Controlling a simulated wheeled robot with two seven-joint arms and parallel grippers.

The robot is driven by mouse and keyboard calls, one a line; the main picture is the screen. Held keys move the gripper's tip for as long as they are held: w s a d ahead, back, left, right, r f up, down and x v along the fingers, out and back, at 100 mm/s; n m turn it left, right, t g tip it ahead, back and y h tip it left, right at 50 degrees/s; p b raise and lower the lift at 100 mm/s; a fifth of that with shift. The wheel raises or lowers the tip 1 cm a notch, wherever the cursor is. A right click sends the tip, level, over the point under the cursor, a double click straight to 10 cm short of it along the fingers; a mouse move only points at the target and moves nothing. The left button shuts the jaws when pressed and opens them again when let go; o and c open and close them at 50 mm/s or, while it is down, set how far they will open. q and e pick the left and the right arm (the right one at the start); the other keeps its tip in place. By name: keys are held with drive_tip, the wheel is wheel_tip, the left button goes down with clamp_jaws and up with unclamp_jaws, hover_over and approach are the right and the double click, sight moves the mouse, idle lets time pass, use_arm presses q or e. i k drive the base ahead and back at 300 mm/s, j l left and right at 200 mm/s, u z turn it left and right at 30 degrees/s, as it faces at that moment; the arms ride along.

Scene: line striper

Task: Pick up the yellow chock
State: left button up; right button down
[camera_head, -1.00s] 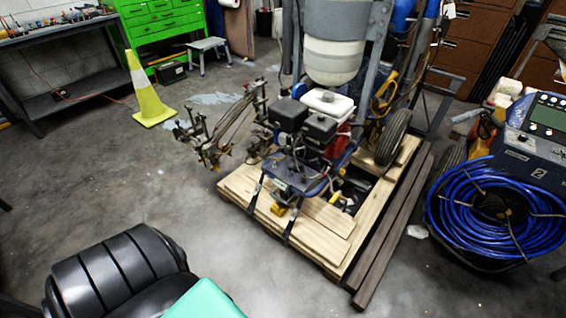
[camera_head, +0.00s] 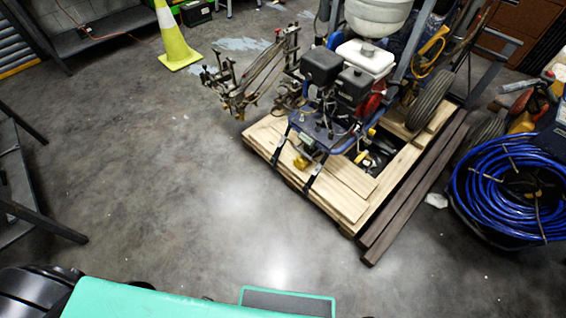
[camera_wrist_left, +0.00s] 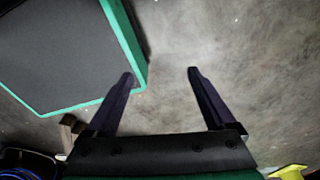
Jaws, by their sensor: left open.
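A small yellow piece (camera_head: 301,162) shows at the front of the line striper (camera_head: 325,125), low over the wooden pallet (camera_head: 335,197). Another small yellow piece (camera_head: 361,156) shows just right of it, by the machine's underside. I cannot tell for sure whether either one is the chock. My left gripper (camera_wrist_left: 160,72) is open in the left wrist view, with bare concrete floor between its fingers and nothing held. It cannot be made out in the head view. My right gripper is in neither view.
Clear concrete floor (camera_head: 150,190) lies left of and in front of the pallet. Dark beams (camera_head: 412,193) run along the pallet's right side. A coiled blue hose (camera_head: 480,205) is at right. A yellow cone (camera_head: 175,45) stands at upper left; a dark metal frame (camera_head: 40,215) is at left.

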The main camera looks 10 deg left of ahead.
sight(302, 163)
drive_tip(key=i+j+z, duration=0.4)
drive_tip(key=j, duration=0.3)
drive_tip(key=i+j+z, duration=0.2)
drive_tip(key=j, duration=0.15)
drive_tip(key=i+j+z, duration=0.2)
drive_tip(key=j, duration=0.2)
drive_tip(key=k+l, duration=0.05)
drive_tip(key=k, duration=0.05)
